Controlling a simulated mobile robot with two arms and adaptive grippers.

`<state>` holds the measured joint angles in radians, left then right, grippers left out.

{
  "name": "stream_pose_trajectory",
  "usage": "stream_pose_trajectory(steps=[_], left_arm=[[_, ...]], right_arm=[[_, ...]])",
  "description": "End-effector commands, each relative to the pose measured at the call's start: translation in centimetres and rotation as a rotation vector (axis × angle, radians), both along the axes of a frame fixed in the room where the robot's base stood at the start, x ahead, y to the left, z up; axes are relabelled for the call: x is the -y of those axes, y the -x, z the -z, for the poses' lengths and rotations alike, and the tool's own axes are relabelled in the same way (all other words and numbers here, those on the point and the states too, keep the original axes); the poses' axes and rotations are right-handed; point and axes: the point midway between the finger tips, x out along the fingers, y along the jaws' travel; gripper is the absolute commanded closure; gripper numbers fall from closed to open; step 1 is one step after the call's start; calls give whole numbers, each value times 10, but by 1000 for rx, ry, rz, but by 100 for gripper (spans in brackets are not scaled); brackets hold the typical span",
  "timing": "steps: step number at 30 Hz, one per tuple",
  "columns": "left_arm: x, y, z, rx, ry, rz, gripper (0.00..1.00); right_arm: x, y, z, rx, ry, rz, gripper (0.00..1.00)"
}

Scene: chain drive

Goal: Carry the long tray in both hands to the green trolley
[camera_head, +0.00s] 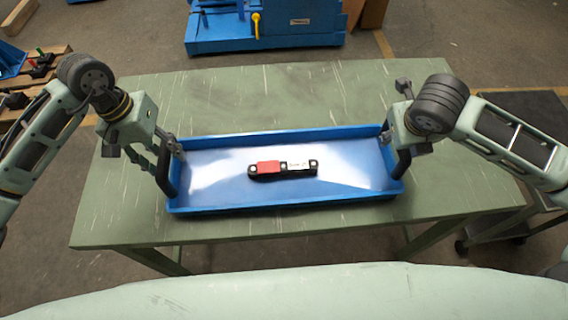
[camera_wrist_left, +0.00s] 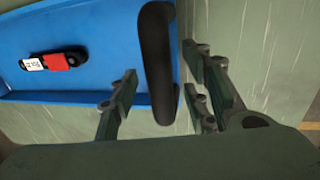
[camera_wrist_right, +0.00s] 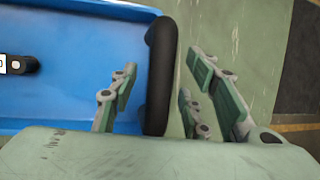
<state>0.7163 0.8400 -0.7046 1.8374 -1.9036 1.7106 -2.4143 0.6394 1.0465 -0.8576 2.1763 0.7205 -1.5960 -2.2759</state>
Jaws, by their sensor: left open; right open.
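The long blue tray (camera_head: 225,205) lies on the green table, with a black handle at each end. A black part with a red and a white label (camera_head: 283,168) lies in it. My left gripper (camera_head: 168,150) is open at the left handle (camera_head: 164,172); in the left wrist view the handle (camera_wrist_left: 158,65) stands between the spread fingers (camera_wrist_left: 160,95). My right gripper (camera_head: 394,140) is open at the right handle (camera_head: 401,163); in the right wrist view the handle (camera_wrist_right: 160,75) lies between its fingers (camera_wrist_right: 158,85). The green trolley cannot be made out.
The green table (camera_head: 260,97) has free room behind and in front of the tray. A blue machine base (camera_head: 265,30) stands on the floor behind it. A dark wheeled cart (camera_head: 520,110) stands at the right, and a pallet with small parts (camera_head: 35,75) at the left.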

Motion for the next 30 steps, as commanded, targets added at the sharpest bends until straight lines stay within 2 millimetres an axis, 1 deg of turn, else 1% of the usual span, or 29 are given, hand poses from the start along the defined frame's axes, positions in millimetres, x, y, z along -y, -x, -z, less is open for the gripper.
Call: stream_pose_trajectory(steps=[3, 11, 14, 26, 27, 30], left_arm=[[1, 0, 6, 1, 0, 0, 57], [1, 0, 6, 1, 0, 0, 57], [1, 0, 6, 1, 0, 0, 64], [1, 0, 6, 1, 0, 0, 99], [1, 0, 6, 1, 0, 0, 100], [1, 0, 6, 1, 0, 0, 100]], right_arm=[[1, -2, 5, -1, 0, 0, 57], [1, -2, 6, 0, 0, 0, 57], [1, -2, 6, 0, 0, 0, 64], [1, -2, 6, 0, 0, 0, 99], [1, -2, 6, 0, 0, 0, 100], [1, -2, 6, 0, 0, -1, 100]])
